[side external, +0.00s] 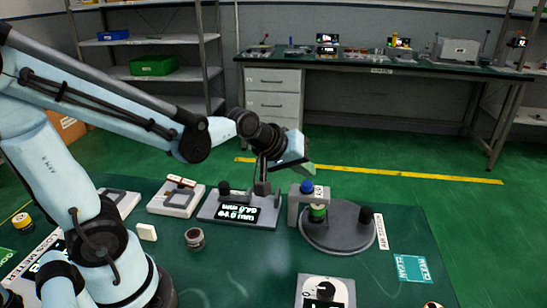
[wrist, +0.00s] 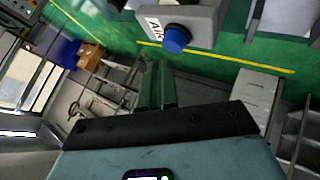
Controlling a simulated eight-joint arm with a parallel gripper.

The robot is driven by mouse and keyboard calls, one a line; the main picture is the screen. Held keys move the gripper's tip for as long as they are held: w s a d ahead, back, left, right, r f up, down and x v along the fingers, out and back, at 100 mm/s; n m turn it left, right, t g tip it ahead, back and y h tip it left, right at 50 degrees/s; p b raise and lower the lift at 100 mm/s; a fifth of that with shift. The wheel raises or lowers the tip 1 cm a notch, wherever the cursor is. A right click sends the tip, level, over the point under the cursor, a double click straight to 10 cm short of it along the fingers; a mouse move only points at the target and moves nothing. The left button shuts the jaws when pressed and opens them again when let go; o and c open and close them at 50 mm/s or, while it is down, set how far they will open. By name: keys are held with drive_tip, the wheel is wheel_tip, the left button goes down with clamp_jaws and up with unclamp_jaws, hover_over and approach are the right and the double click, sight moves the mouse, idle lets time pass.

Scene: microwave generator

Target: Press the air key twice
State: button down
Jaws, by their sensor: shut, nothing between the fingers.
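The air key is a blue round button (side external: 307,187) on top of a grey bracket (side external: 294,212) on a round dark base. In the wrist view the blue button (wrist: 176,38) sticks out of a grey block with a partly readable white label (wrist: 155,26). My gripper (side external: 308,170) is just above the blue button in the side view, tilted, with a small gap seeming to show. Its fingers (wrist: 155,85) are together and empty in the wrist view, apart from the button in the picture. A green-banded cylinder (side external: 317,213) sits under the bracket.
A grey unit with a lit display (side external: 237,213) stands left of the round base (side external: 345,236). A white-and-black plate (side external: 325,291) lies in front. A teal card (side external: 411,268) lies at right. Bare green mat (side external: 250,270) lies in front of the display unit.

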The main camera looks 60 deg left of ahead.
sight(303, 184)
drive_tip(key=shift+r, duration=2.5)
drive_tip(key=shift+s, duration=0.1)
drive_tip(key=s+f+m+g, duration=0.2)
drive_tip(key=s+f+m, duration=0.2)
drive_tip(key=s+m, duration=0.4)
drive_tip(key=s, duration=0.2)
drive_tip(key=shift+s+d+f, duration=0.3)
